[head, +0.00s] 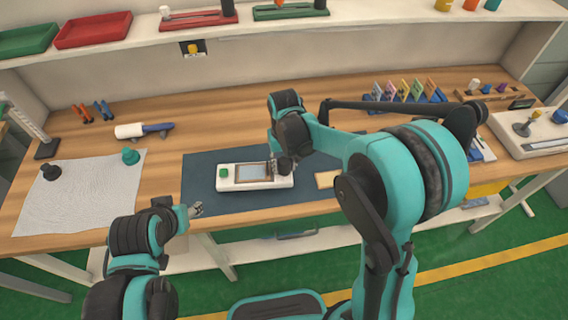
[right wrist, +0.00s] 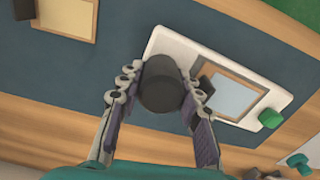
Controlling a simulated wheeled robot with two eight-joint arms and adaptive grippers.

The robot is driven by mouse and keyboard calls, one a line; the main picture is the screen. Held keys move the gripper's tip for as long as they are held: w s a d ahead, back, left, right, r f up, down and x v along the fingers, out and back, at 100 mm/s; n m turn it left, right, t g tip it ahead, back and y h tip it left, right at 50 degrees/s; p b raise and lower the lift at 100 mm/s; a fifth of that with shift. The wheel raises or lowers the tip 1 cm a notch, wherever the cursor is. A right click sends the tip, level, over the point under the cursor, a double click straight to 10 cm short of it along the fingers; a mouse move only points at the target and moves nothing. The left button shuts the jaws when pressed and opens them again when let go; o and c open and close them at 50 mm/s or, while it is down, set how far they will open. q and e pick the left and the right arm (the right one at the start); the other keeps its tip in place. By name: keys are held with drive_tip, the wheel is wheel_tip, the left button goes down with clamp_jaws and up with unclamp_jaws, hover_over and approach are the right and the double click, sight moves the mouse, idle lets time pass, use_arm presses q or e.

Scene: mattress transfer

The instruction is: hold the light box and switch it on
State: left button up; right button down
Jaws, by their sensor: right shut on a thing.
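The light box (head: 240,185) is a white slab lying on the dark blue mat, with a framed pale panel (head: 253,171) and a green button (head: 224,173) at its left end. My right gripper (head: 273,166) is at the box's right end. In the right wrist view, its fingers (right wrist: 163,88) are on both sides of a dark round knob (right wrist: 165,82) at the end of the light box (right wrist: 172,38), shut on it. The green button (right wrist: 270,118) is at the far end there, with nothing touching it. My left gripper (head: 195,210) is near the table's front edge, apart from the box; its opening is too small to tell.
The dark blue mat (head: 205,165) has free room around the box. A tan pad (head: 326,179) lies to the right. A white cloth (head: 80,200) with a black knob (head: 50,172) and a teal knob (head: 130,156) lies left. A white-and-blue tool (head: 143,130) lies behind.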

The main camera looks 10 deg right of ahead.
drive_tip(key=shift+f+b, duration=1.15)
drive_tip(key=shift+f, duration=0.35)
use_arm(q)
wheel_tip(320, 180, down, 2)
drive_tip(key=shift+f, duration=0.1)
clamp_jaws()
idle(0.7)
